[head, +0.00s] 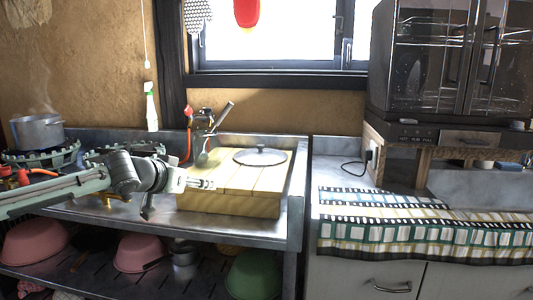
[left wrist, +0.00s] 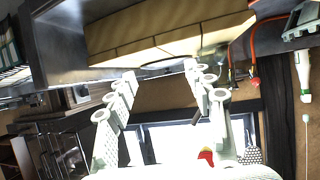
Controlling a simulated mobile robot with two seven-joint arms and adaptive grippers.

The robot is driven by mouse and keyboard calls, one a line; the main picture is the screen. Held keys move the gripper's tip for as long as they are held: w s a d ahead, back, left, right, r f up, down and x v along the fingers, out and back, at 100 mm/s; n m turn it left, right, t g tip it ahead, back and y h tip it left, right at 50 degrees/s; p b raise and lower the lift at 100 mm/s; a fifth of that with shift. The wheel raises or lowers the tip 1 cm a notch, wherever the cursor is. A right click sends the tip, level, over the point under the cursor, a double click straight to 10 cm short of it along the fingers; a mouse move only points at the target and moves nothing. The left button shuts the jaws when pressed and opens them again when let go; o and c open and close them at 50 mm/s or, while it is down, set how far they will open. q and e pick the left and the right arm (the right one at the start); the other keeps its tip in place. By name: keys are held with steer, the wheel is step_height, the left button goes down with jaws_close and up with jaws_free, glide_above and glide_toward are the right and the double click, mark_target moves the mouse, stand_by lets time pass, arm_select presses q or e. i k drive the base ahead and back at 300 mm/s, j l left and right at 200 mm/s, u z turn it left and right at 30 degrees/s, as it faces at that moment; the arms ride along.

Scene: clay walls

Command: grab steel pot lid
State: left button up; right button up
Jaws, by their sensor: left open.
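The steel pot lid (head: 260,156) lies flat on top of a pale wooden block (head: 230,203) at the sink counter. It has a dark rim and a small dark knob. My left gripper (head: 208,184) is at the block's left front side, left of and nearer than the lid, apart from it. In the left wrist view the open, empty fingers (left wrist: 160,76) point toward the block, with the lid's thin rim (left wrist: 170,62) seen edge-on beyond them. That view is upside down. My right gripper is not in view.
A faucet (head: 203,140) with an orange hose stands behind the block. A steaming pot (head: 38,131) sits on the stove at left. Bowls (head: 140,252) are on the shelf below. A patterned cloth (head: 420,225) covers the right counter. The air above the lid is clear.

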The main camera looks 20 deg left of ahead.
mark_target(259, 155)
steer(key=i, duration=1.15)
